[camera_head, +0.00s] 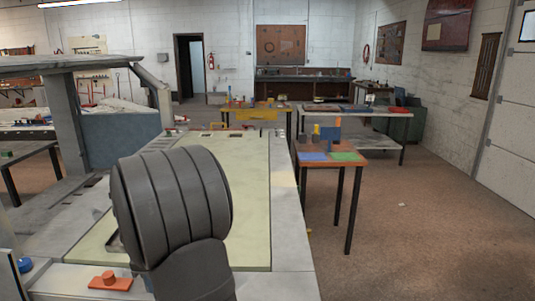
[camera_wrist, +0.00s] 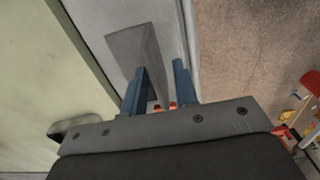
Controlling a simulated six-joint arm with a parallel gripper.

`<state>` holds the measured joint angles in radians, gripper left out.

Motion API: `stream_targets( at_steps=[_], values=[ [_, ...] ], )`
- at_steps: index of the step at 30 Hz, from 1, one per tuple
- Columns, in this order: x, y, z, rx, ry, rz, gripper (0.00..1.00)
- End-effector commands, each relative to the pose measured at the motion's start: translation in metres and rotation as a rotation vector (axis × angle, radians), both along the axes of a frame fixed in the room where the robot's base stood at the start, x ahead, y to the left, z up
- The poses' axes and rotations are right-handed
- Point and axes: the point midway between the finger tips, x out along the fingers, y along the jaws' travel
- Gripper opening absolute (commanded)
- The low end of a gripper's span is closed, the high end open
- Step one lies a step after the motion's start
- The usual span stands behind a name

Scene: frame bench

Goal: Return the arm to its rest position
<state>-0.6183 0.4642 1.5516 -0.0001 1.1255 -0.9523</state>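My gripper shows in the wrist view (camera_wrist: 158,82) with two blue fingers spread apart, a gap between them. It points down over the pale grey edge of the bench (camera_wrist: 80,15). A darker grey tapered shape (camera_wrist: 132,48) lies beyond and partly behind the left finger; I cannot tell if it is a flat part or a shadow. Small orange bits show low between the fingers. Nothing is visibly held. In the head view my dark grey arm link fills the centre front, and my fingers are hidden there.
The long bench with a pale yellow-green top (camera_head: 248,190) runs ahead. An orange button block (camera_head: 110,281) sits at its front left. A small wooden table (camera_head: 358,158) with coloured pieces stands to the right. The floor (camera_head: 415,225) at the right is open.

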Motion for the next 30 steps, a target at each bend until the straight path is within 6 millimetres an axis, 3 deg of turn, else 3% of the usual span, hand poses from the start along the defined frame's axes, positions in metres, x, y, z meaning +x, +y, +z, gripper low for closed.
stream_targets(
  at_steps=[2, 8, 29, 30],
  values=[
    [-0.001, -0.001, -0.018, -0.003, 0.004, 0.0, 0.27],
    [0.0, 0.0, 0.025, 0.002, -0.003, 0.0, 0.27],
    [0.007, -0.12, 0.099, 0.001, -0.002, -0.005, 0.27],
    [0.016, -0.122, 0.098, -0.001, 0.001, -0.007, 0.27]
  ],
)
